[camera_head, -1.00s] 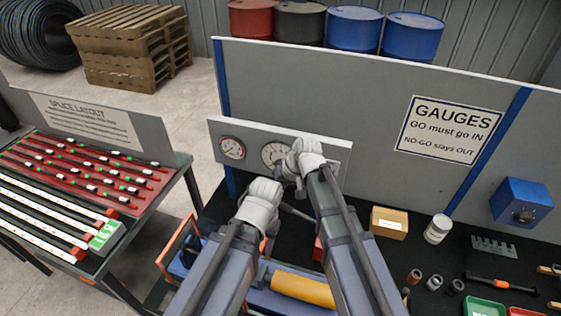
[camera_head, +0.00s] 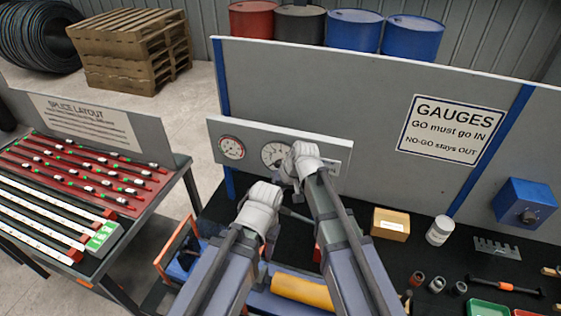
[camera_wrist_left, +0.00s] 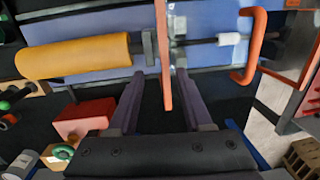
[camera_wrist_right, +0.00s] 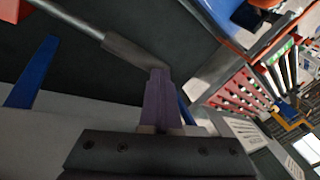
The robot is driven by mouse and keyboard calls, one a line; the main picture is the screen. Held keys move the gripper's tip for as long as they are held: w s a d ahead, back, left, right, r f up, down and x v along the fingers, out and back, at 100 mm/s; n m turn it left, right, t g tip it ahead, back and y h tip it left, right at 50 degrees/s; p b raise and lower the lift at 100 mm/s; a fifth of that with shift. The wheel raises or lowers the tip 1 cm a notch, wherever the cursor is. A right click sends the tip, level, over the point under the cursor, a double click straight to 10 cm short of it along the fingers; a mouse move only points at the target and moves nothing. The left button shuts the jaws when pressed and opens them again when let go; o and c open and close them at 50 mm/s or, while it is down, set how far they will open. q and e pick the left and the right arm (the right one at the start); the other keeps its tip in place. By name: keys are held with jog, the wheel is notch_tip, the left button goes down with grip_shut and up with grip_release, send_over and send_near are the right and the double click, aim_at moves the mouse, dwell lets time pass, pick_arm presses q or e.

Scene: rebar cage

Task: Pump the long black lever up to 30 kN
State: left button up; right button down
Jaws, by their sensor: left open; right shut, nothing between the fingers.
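The long lever (camera_wrist_right: 135,50), with a dark grip on a grey rod, crosses the right wrist view. A short piece of its rod (camera_head: 297,215) shows between my wrists in the head view. My right gripper (camera_wrist_right: 160,73) is shut, its fingertips at the grip's end; I cannot tell whether they touch. My left gripper (camera_wrist_left: 159,76) is open over the blue pump unit (camera_wrist_left: 85,40). An upright orange-red plate (camera_wrist_left: 164,60) lies between its fingers in view. The large dial (camera_head: 274,155) is partly covered by my right wrist; its reading is too small to tell.
A yellow cylinder (camera_head: 303,290) lies along the pump unit. A smaller dial (camera_head: 232,148) sits on the same panel. A cardboard box (camera_head: 390,224) and a white jar (camera_head: 439,230) stand to the right. The splice table (camera_head: 110,210) is at left.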

pick_arm(q)
jog(key=shift+f, duration=0.4)
pick_arm(e)
jog(key=shift+a+f, duration=0.1)
jog(key=shift+f, duration=0.35)
pick_arm(q)
jog(key=shift+f+b, duration=0.1)
jog(key=shift+b, duration=0.2)
jog(key=shift+f+b, duration=0.55)
jog(key=shift+b, duration=0.05)
pick_arm(e)
jog(key=shift+w+a+f, duration=0.1)
jog(key=shift+a+f, duration=0.05)
jog(key=shift+f, duration=0.5)
pick_arm(q)
jog(key=shift+f, duration=0.15)
pick_arm(e)
jog(key=shift+f, duration=0.15)
